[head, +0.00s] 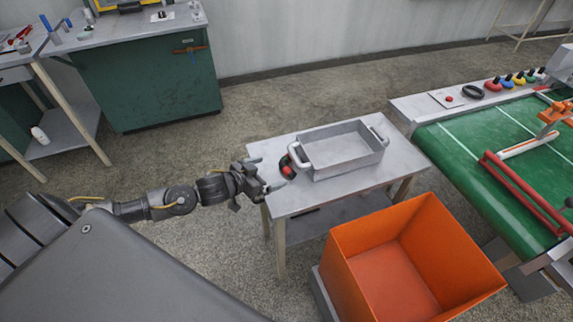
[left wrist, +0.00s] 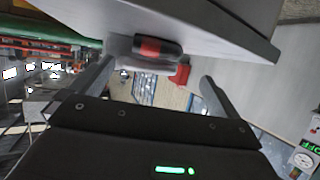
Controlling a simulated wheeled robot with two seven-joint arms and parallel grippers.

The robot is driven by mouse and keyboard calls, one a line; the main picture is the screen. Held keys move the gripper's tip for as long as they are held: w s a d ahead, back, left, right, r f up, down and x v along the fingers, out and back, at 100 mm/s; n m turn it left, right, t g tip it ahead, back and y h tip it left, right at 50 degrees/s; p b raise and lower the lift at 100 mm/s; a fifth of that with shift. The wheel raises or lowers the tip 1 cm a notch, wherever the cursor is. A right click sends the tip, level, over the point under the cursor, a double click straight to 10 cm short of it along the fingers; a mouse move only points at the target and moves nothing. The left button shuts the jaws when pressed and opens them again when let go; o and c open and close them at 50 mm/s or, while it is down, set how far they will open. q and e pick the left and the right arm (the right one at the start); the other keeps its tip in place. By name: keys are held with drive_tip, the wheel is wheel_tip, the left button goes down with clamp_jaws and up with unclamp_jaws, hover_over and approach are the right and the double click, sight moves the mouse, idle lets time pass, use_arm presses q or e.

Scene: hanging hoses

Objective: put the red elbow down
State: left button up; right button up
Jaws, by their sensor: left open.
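The red elbow (head: 287,166), red with dark parts, is at the left end of the small grey table, beside the metal tray's left handle. In the left wrist view a red and black piece (left wrist: 158,47) shows against the grey table, ahead of my fingers. My left gripper (head: 268,174) is at the table's left edge, just left of the elbow. Its two fingers (left wrist: 154,80) are spread apart with nothing held between them. I cannot tell from these views whether the elbow rests fully on the table. My right gripper is not in view.
The metal tray (head: 342,160) with raised handles takes up much of the small table (head: 308,196). An orange bin (head: 400,262) stands in front of it. A green conveyor (head: 500,150) is at the right. A green workbench (head: 150,80) stands at the back left.

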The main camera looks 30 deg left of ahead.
sight(284, 167)
use_arm(q)
drive_tip(key=shift+x, duration=0.85)
drive_tip(key=shift+w+d+f, duration=0.15)
drive_tip(key=shift+w, duration=0.25)
drive_tip(key=x, duration=0.5)
drive_tip(key=shift+w+f, duration=0.1)
drive_tip(key=c, duration=1.1)
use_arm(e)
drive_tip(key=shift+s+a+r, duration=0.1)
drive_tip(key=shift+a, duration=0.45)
use_arm(q)
drive_tip(key=shift+p, duration=0.3)
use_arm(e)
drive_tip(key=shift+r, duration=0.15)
